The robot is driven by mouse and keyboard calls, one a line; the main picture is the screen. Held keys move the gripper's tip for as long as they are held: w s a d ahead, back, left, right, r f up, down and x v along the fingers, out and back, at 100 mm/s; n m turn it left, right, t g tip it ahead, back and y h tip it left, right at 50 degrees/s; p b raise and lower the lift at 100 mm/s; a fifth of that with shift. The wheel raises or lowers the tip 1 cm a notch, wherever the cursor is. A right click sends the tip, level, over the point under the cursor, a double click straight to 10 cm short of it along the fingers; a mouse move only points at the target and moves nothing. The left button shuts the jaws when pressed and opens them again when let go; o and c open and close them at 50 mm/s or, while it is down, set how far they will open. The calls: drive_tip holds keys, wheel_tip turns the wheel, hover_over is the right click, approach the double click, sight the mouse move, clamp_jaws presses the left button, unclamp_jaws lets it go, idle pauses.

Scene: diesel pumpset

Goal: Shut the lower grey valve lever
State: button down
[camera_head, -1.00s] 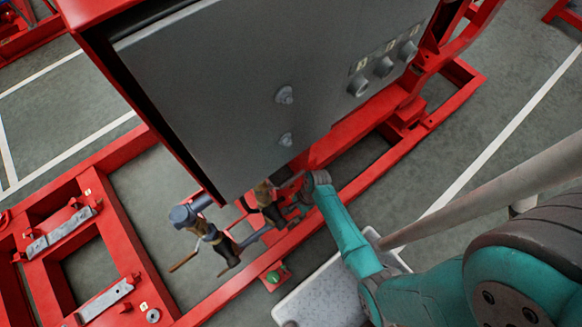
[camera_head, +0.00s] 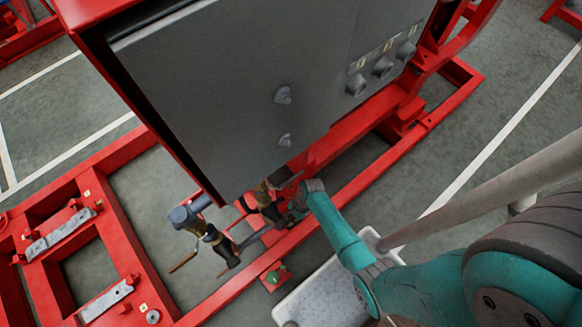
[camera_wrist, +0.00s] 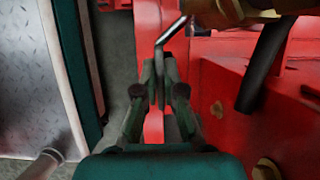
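The grey valve lever (camera_wrist: 172,32) is a thin bent rod in the wrist view. It runs down from a brass valve (camera_wrist: 225,10) at the top, and its lower end lies between my fingertips. My gripper (camera_wrist: 160,66) has its two fingers close together around that end, with only a narrow gap. In the head view my gripper (camera_head: 292,217) is beside the valve below the grey cabinet. The lever is too small and covered to make out there. The fingers hide the lever's tip.
A large grey cabinet (camera_head: 230,90) overhangs the valve area. Red frame beams (camera_head: 350,190) run close beside my gripper. A second valve with a brown handle (camera_head: 205,232) stands to the left. In the wrist view a dark rod (camera_wrist: 266,62) is right of the lever.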

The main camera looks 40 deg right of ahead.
drive_tip(key=shift+r+h, duration=0.45)
drive_tip(key=shift+h, duration=0.35)
drive_tip(key=shift+r+h, duration=0.45)
drive_tip(key=shift+h, duration=0.35)
drive_tip(key=c, duration=1.3)
unclamp_jaws()
drive_tip(key=shift+d+f, duration=0.1)
